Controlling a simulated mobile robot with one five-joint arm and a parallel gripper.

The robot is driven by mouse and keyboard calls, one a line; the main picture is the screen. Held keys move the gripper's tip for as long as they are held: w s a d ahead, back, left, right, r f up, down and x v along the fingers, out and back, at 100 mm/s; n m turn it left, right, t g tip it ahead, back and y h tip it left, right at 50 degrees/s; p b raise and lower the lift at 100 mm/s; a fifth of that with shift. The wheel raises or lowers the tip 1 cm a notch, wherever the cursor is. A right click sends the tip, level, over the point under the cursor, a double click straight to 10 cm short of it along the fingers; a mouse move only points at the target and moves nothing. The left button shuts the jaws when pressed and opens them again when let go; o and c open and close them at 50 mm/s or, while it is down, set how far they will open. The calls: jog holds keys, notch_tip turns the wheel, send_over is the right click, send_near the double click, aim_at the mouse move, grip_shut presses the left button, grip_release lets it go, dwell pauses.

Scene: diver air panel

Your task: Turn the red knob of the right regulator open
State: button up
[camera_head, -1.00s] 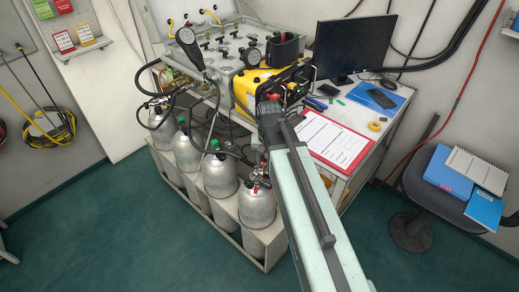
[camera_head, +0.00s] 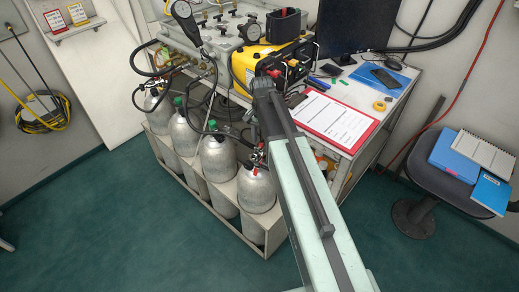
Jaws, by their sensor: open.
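The right regulator (camera_head: 257,159) sits on top of the front right cylinder (camera_head: 257,190), close to the left side of my arm. Small red parts (camera_head: 255,171) show there, but they are too small to tell which is the knob or how far it is turned. My gripper (camera_head: 263,84), at the dark far end of my arm, is open in front of the yellow machine, above and behind that regulator. It is apart from the red parts. The fingertips are hard to make out. My arm covers what lies directly behind it.
Several grey cylinders (camera_head: 184,135) stand in a beige rack, with black hoses above them. A grey panel with gauges and a yellow machine (camera_head: 243,68) are behind. A red clipboard (camera_head: 334,117) lies on the table at right. A chair (camera_head: 428,178) holds blue folders. The green floor in front is clear.

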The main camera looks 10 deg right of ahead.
notch_tip(320, 180, down, 2)
jog(key=shift+f+b, duration=0.1)
jog(key=shift+b, duration=0.4)
